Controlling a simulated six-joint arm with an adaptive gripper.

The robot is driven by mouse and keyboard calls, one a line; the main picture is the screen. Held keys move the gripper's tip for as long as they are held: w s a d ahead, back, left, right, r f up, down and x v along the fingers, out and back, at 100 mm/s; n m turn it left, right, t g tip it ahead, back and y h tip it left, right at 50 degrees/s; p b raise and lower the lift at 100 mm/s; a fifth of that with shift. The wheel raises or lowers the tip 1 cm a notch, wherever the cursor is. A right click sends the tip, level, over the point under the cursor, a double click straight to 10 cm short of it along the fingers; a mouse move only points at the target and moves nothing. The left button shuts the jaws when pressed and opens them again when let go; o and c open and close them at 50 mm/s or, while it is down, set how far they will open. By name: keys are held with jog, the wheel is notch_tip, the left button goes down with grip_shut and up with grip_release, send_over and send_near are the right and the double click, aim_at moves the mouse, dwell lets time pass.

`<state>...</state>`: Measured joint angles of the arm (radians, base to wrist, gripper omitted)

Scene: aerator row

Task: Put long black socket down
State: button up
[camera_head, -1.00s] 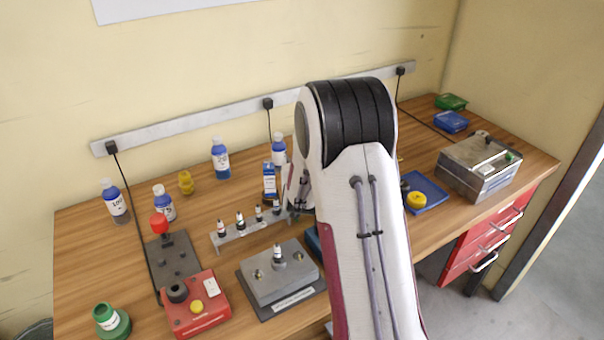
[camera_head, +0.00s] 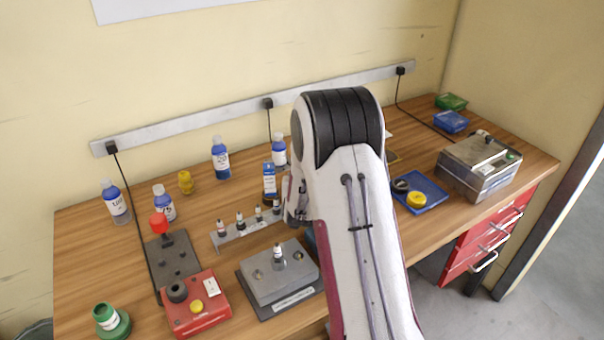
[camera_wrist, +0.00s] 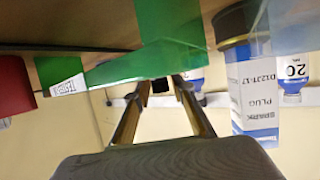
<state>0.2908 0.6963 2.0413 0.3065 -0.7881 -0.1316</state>
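My gripper shows in the wrist view (camera_wrist: 160,88), its two tan fingers pointing away from the camera. A small black block sits between or behind the fingertips. I cannot tell whether it is the long black socket in my grip or a plug on the wall behind. In the head view my arm hides the fingers. A dark round piece (camera_head: 400,186) lies in the blue tray (camera_head: 432,188) right of my arm, beside a yellow round piece (camera_head: 416,200). I cannot tell whether it is a socket.
A green surface (camera_wrist: 170,45) is close above the fingers in the wrist view; a blue-and-white box (camera_wrist: 252,90) stands to their right. In the head view a rack (camera_head: 245,232) with small fittings, a grey block (camera_head: 280,275) and a red box (camera_head: 198,308) lie left of my arm.

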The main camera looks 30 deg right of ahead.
jog(key=shift+r, duration=0.15)
dwell(0.3)
jog(key=shift+v, duration=1.65)
notch_tip(320, 180, up, 7)
jog(key=shift+w, duration=0.1)
